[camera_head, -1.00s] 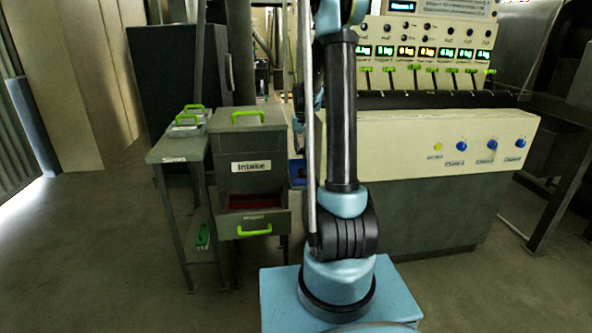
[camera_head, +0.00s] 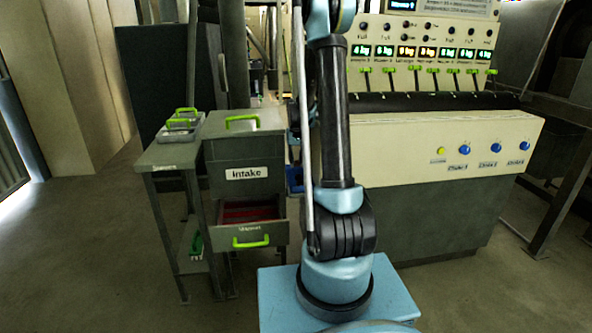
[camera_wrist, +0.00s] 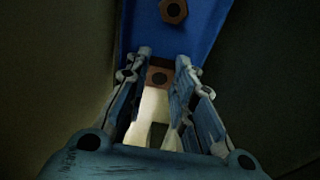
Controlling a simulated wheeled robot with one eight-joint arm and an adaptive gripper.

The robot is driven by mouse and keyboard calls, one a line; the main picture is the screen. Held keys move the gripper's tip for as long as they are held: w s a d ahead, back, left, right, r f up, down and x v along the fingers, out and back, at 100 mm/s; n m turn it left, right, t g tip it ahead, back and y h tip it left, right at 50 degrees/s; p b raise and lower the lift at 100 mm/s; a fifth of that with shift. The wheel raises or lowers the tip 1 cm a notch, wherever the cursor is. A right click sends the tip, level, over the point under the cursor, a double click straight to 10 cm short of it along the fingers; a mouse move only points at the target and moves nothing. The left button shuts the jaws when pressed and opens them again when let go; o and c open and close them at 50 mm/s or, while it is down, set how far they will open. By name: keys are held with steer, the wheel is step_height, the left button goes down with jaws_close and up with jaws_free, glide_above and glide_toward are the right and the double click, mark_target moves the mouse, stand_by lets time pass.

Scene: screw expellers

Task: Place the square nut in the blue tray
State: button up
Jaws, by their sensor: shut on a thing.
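In the wrist view, my gripper (camera_wrist: 162,70) is shut on the square nut (camera_wrist: 158,78), a brownish square with a dark round hole between the fingertips. The blue tray (camera_wrist: 205,30) lies beyond the fingertips at the top of this view. A hexagonal nut (camera_wrist: 173,11) shows against its blue surface. The square nut appears in front of the tray's near part; I cannot tell whether it touches it. In the head view, a small blue piece, possibly the tray (camera_head: 294,179), shows between the cabinet and my arm. My gripper is hidden there.
The grey Intake cabinet (camera_head: 245,156) has an open lower drawer (camera_head: 270,228) with a green handle. A side table (camera_head: 168,155) stands left of it. The control console (camera_head: 425,185) is behind my arm on the right. Floor is clear at lower left.

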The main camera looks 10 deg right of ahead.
mark_target(296, 162)
steer(key=shift+f, duration=1.8)
steer(key=o, duration=1)
steer(key=shift+f, duration=0.1)
steer(key=shift+c, duration=0.2)
